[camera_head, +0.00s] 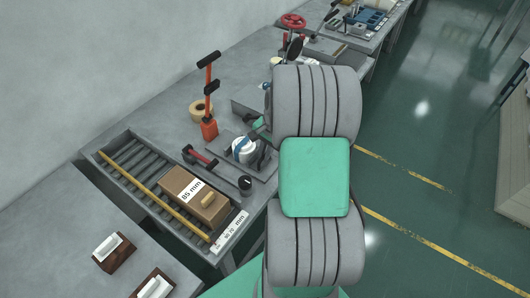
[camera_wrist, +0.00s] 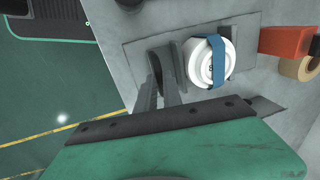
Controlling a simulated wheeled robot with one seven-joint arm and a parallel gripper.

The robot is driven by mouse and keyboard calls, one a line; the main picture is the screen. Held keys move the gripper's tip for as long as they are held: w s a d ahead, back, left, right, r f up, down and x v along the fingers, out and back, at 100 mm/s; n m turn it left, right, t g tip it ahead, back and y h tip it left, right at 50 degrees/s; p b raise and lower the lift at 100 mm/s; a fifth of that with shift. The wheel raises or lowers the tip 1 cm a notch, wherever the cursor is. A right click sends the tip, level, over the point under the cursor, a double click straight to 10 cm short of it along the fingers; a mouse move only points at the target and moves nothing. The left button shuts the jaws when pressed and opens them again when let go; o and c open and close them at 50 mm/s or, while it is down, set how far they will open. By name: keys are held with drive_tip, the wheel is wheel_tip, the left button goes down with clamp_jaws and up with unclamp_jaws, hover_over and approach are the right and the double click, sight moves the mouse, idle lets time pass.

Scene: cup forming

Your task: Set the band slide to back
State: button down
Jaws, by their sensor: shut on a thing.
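A white round form (camera_wrist: 207,62) with a blue band (camera_wrist: 217,60) across it sits on a grey plate (camera_wrist: 135,42) in the wrist view. It also shows in the head view (camera_head: 243,150), left of my arm. My gripper (camera_wrist: 166,60) is right beside the form, at its left in the wrist view. Its grey fingers are shut on a dark part at the plate, seemingly the band slide, which is mostly hidden between them. The slide's exact position cannot be made out. In the head view my arm hides most of the gripper.
An orange upright lever (camera_head: 209,128), a tape roll (camera_head: 200,110), a red-handled tool (camera_head: 199,156) and a black knob (camera_head: 245,184) stand close by. A roller tray (camera_head: 112,158) holds a cardboard box marked 85 mm (camera_head: 194,200). Open green floor (camera_head: 420,150) lies to the right.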

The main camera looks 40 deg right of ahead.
drive_tip(key=s, duration=0.1)
drive_tip(key=s+d, duration=0.1)
drive_tip(key=s, duration=0.1)
drive_tip(key=shift+s+d, duration=0.1)
drive_tip(key=shift+s, duration=0.2)
drive_tip(key=c, duration=1.5)
unclamp_jaws()
drive_tip(key=shift+r, duration=0.15)
drive_tip(key=r, duration=0.2)
drive_tip(key=s+r, duration=0.1)
drive_tip(key=r, duration=0.4)
drive_tip(key=shift+s+d+r+b, duration=0.2)
drive_tip(key=shift+s+d+b, duration=0.05)
drive_tip(key=shift+b, duration=0.1)
